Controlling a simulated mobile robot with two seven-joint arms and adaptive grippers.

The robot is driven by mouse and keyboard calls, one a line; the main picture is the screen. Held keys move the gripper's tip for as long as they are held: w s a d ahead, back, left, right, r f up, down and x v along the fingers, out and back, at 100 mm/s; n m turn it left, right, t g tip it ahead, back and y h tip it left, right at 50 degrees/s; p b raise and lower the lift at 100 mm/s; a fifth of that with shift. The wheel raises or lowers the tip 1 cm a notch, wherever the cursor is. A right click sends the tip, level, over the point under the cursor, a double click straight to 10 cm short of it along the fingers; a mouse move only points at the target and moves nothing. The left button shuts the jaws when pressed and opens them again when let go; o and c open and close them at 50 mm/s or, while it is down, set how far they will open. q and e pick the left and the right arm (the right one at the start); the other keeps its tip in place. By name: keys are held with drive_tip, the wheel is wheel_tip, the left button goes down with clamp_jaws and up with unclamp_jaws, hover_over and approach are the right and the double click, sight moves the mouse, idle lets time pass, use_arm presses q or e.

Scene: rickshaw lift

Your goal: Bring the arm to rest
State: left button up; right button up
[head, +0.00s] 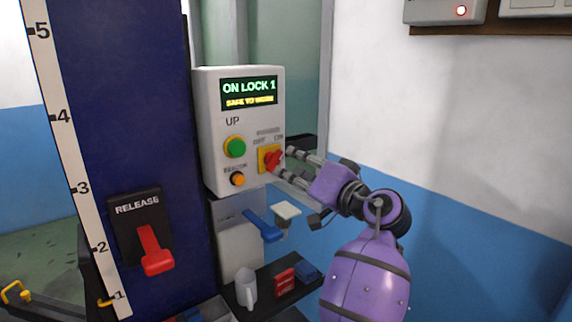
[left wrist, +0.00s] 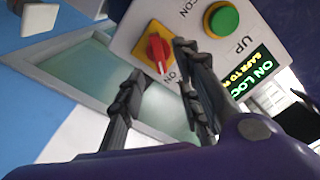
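My left gripper (head: 286,163) is at the right side of the control box (head: 211,130), its fingers spread apart. They are close to the red rotary switch (head: 271,161) on its yellow plate. In the left wrist view, the open fingers (left wrist: 159,62) lie to either side of the red switch (left wrist: 157,48) without closing on it; whether they touch it I cannot tell. The box's display (head: 249,93) reads "ON LOCK 1" and "SAFE TO WORK". My right gripper is not in view.
A green UP button (head: 235,147) and an orange button (head: 237,179) are on the box. A red RELEASE lever (head: 155,252) is on the blue column (head: 130,100). A shelf (head: 262,300) below holds a spray bottle (head: 245,288) and small boxes.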

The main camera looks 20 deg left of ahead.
use_arm(q)
drive_tip(key=shift+s+d, duration=0.5)
drive_tip(key=shift+d, duration=0.05)
